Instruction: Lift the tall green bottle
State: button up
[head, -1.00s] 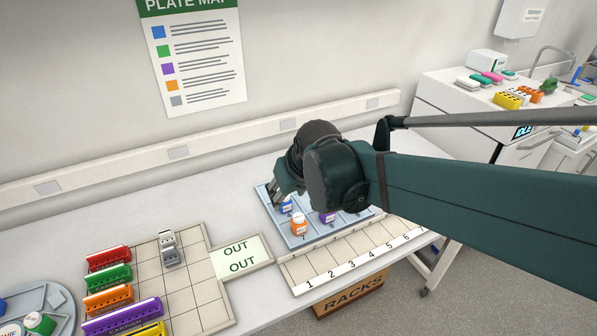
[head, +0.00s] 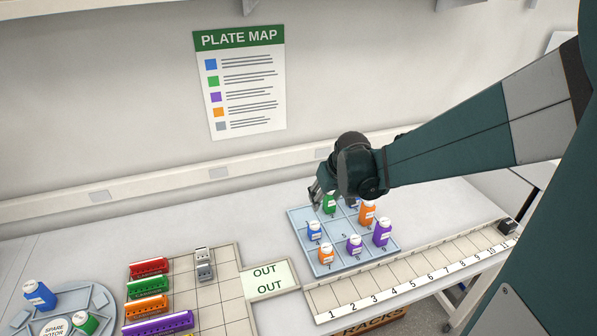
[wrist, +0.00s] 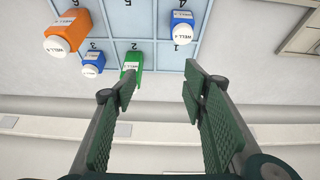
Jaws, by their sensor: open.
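A green bottle (head: 330,204) with a white cap stands on the back part of the light blue numbered tray (head: 322,272). I cannot tell whether the finger touches the bottle.
Near the green bottle stand a tall orange bottle (head: 367,214) and a small blue bottle (head: 352,203). Another blue bottle (head: 314,232), a short orange one (head: 325,254) and two purple ones (head: 354,245) share the tray.

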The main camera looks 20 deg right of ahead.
jog(key=p, duration=0.5)
send_over(330, 201)
jog(key=s, duration=0.2)
notch_tip(330, 201, down, 4)
jog(key=shift+g, duration=0.3)
jog(key=shift+w+d+f, duration=0.4)
jog(key=shift+d+f, duration=0.1)
jog(key=shift+f, duration=0.15)
jog(key=shift+x, duration=1.3)
jog(key=shift+x, duration=2.6)
jog(key=shift+w, duration=0.15)
jog(key=c, duration=1)
